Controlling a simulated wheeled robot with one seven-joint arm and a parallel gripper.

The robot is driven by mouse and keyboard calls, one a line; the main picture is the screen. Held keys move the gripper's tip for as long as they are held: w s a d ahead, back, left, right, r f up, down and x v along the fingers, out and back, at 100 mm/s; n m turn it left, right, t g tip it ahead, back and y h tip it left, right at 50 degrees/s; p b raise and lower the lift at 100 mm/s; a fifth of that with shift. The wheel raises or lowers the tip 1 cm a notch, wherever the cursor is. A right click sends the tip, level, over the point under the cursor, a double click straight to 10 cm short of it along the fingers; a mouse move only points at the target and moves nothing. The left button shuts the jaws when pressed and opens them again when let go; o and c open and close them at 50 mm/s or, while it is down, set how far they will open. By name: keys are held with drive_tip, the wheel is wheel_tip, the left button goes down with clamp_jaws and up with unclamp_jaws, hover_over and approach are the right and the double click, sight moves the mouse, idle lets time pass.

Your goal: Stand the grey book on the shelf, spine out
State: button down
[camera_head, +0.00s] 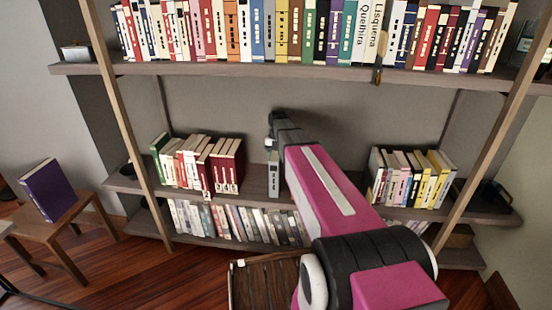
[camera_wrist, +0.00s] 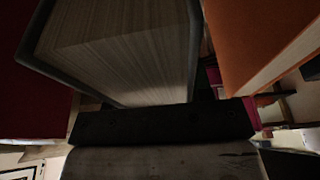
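The grey book (camera_head: 273,178) stands upright at the middle shelf's front, its narrow labelled spine facing out, right of the dark red books and apart from them. My gripper (camera_head: 272,120) is at the book's top end; its fingertips are hidden, so I cannot tell whether it grips the book. In the wrist view a grey-covered book (camera_wrist: 120,50) fills the upper middle, its pale page edges toward the camera. A black bar lies across the picture below it. The middle shelf (camera_head: 248,180) carries a row of books at each side.
Dark red books (camera_head: 228,165) end the left row; yellow and pale books (camera_head: 415,178) stand right. A full upper shelf (camera_head: 300,71) hangs above. A purple book (camera_head: 48,190) rests on a stool at left. An orange surface (camera_wrist: 250,35) is close at right in the wrist view.

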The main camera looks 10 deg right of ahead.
drive_tip(key=shift+c, duration=2.3)
unclamp_jaws()
drive_tip(key=v, duration=1)
drive_tip(key=shift+w+r, duration=0.1)
drive_tip(key=shift+r, duration=0.3)
